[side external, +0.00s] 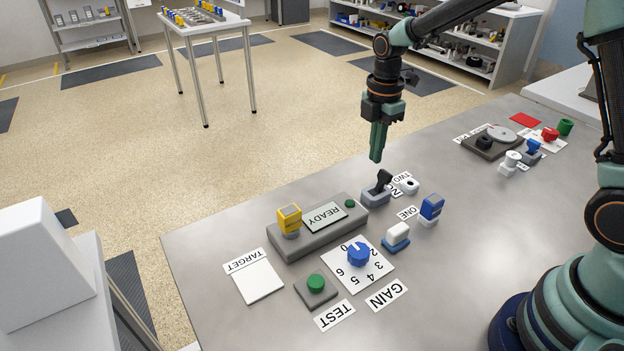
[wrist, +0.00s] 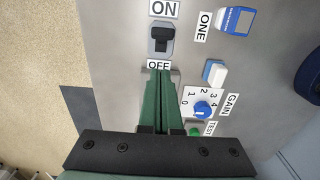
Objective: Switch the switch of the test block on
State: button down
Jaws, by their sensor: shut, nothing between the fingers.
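The switch (side external: 376,197) is a small grey base with a black lever, on the grey table beyond the right end of the READY block. It also shows in the wrist view (wrist: 160,38), between the ON label (wrist: 164,9) and the OFF label (wrist: 159,64). Its lever (side external: 384,179) appears to lean toward the ON end. My gripper (side external: 376,160) is shut and empty, held above and apart from the switch in the side view. In the wrist view its fingertips (wrist: 159,72) lie just below the OFF label. The OFF label is hidden in the side view.
The READY block (side external: 325,225) carries a yellow piece (side external: 289,218) and a green spot. A blue GAIN knob (side external: 358,254), green TEST button (side external: 316,283) and blue ONE piece (side external: 431,206) stand nearby. A white TARGET card (side external: 259,283) lies left.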

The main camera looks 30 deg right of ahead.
jog(key=d+r, duration=0.5)
jog(key=shift+r, duration=0.15)
jog(key=s+a+r+m+t, duration=0.2)
jog(key=s+r+m, duration=0.2)
jog(key=s+m, duration=0.3)
jog(key=s+a+r+m+t, duration=0.3)
jog(key=s+m, duration=0.5)
jog(key=m, duration=0.3)
jog(key=shift+r+t, duration=0.3)
jog(key=shift+r, duration=0.15)
